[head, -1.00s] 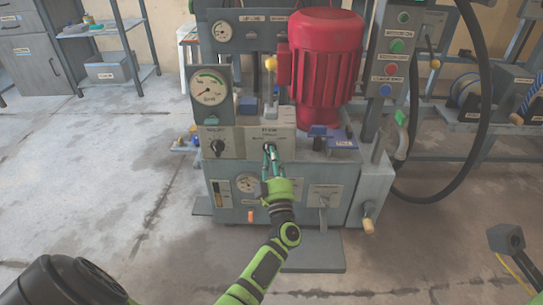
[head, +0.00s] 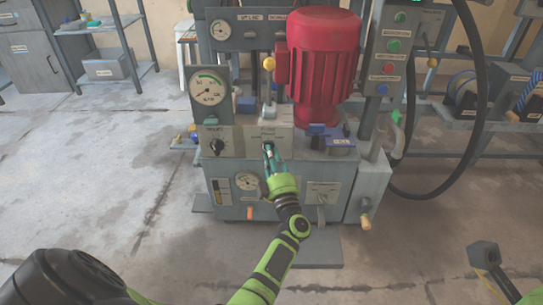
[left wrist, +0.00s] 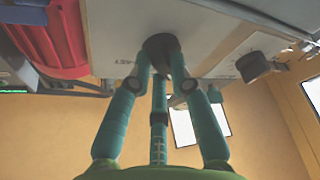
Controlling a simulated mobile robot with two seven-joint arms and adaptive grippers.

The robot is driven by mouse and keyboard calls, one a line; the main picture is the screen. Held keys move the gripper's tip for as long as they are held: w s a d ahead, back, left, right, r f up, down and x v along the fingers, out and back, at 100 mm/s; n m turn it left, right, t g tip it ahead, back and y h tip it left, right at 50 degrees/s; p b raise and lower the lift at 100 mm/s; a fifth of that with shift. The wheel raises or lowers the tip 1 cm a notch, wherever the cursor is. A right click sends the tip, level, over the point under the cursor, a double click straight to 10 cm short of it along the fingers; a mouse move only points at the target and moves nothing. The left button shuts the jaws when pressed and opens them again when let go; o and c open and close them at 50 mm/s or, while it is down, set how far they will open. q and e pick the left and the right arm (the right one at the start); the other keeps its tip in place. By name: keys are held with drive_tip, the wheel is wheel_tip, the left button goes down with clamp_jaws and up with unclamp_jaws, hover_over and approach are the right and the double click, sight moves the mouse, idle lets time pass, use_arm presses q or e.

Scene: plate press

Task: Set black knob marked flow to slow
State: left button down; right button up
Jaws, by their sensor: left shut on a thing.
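The black flow knob (left wrist: 160,45) is on a light panel and shows in the left wrist view between my fingertips. My left gripper (head: 268,148) is at this panel (head: 281,134) in the head view, and its teal fingers cover most of the knob there. In the left wrist view the left gripper (left wrist: 160,62) is shut on the knob, with fingers on both sides of it. The knob's pointer and the setting it points to cannot be made out.
A second black knob (head: 216,146) is left of the flow knob, below a round gauge (head: 209,91). A yellow-topped lever (head: 268,64) rises just behind the panel, beside the red motor (head: 325,65). The floor in front and at left is clear.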

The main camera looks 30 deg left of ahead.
use_arm(q)
drive_tip(key=c, duration=1.1)
unclamp_jaws()
